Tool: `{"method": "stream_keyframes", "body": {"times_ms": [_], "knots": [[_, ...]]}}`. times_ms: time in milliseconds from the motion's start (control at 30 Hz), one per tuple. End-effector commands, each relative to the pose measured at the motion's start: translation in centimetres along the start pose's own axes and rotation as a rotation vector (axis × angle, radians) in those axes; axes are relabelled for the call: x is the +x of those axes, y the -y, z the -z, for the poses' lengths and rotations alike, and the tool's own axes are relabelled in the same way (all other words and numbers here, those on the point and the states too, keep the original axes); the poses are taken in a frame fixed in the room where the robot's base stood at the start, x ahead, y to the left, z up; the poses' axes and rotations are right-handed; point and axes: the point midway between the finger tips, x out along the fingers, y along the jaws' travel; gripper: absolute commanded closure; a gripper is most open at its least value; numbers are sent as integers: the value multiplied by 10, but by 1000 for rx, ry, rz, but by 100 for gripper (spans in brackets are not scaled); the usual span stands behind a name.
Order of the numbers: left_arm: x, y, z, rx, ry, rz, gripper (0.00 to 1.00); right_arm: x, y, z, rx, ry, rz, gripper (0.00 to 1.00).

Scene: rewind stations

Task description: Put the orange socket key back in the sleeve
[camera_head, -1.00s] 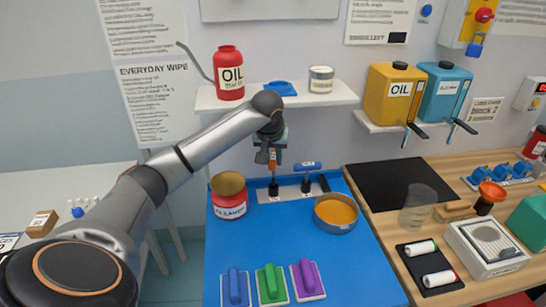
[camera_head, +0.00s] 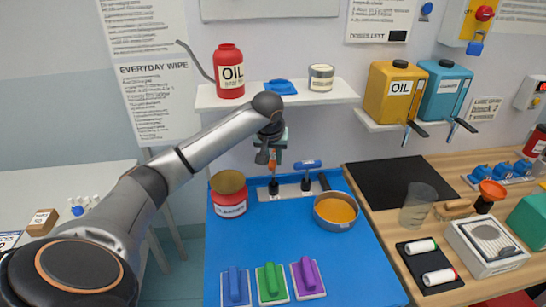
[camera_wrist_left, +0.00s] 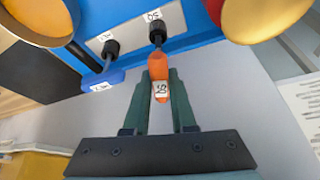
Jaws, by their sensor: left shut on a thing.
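The orange socket key (camera_head: 272,163) is upright in my left gripper (camera_head: 272,150), which is shut on its handle. The left wrist view shows the orange key (camera_wrist_left: 158,66) between the two green fingers of the left gripper (camera_wrist_left: 160,82). A black sleeve (camera_head: 273,187) on a pale plate is directly below the key; it also shows in the wrist view (camera_wrist_left: 156,36). The key's lower end is in line with this sleeve, but I cannot tell how deep it sits. A blue key (camera_head: 308,165) stands in the neighbouring sleeve (camera_head: 306,186). My right gripper is not in view.
A red tin (camera_head: 229,194) stands left of the plate, and a pan of orange contents (camera_head: 336,211) stands to its right. A wall shelf (camera_head: 277,99) with an oil can is above. The blue mat (camera_head: 275,240) is clear in the middle, with several coloured blocks in front.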

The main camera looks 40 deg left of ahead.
Motion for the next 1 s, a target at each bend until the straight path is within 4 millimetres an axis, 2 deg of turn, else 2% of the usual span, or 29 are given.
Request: {"method": "stream_keyframes", "body": {"times_ms": [1000], "knots": [[19, 0, -8, -1, 1, 0, 100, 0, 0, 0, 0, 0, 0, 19]]}}
